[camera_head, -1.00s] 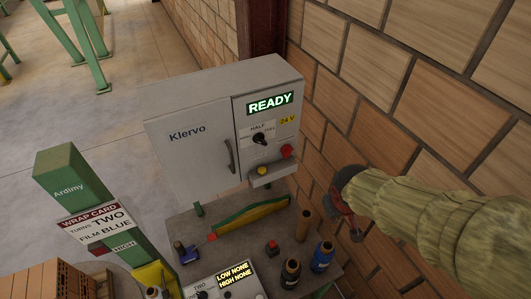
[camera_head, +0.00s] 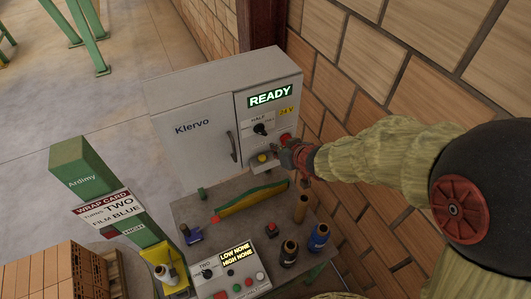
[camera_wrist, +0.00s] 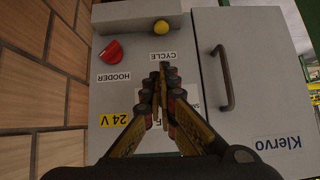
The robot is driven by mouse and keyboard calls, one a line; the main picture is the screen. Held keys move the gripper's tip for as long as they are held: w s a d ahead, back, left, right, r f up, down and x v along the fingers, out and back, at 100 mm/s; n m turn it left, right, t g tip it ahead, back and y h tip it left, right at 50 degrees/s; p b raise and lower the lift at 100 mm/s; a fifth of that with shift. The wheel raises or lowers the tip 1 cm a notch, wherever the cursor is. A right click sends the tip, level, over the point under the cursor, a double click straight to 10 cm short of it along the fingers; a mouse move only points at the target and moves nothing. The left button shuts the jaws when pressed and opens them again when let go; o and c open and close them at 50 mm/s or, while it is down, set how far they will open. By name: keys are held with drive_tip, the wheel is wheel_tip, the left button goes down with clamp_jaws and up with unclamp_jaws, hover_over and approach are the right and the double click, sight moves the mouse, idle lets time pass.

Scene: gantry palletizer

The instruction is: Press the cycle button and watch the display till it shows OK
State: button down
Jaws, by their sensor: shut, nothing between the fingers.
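The grey Klervo cabinet (camera_head: 188,150) stands against the brick wall, and its display (camera_head: 270,95) reads READY in green. The yellow button (camera_head: 262,157) sits low on the cabinet's right part; it shows near the top of the wrist view (camera_wrist: 162,27), beside a CYCLE label (camera_wrist: 164,56). My gripper (camera_head: 284,155) is shut and empty, in front of the panel just right of the yellow button in the head view. In the wrist view its fingertips (camera_wrist: 162,72) point toward the CYCLE label, short of the button. Contact with the panel cannot be told.
A red knob (camera_wrist: 111,50) by the HOODER label is close to the yellow button. A black selector (camera_head: 260,129) sits above. Below stands a bench (camera_head: 205,213) with bottles, a red button box and a control box (camera_head: 234,278). The brick wall is close on the right.

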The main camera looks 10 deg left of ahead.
approach(261, 151)
drive_tip(key=w+a, duration=0.2)
drive_tip(key=shift+w+a+r, duration=0.1)
drive_tip(key=shift+w+r, duration=0.2)
drive_tip(key=shift+w, duration=0.1)
wheel_tip(261, 151, down, 2)
drive_tip(key=shift+f, duration=0.85)
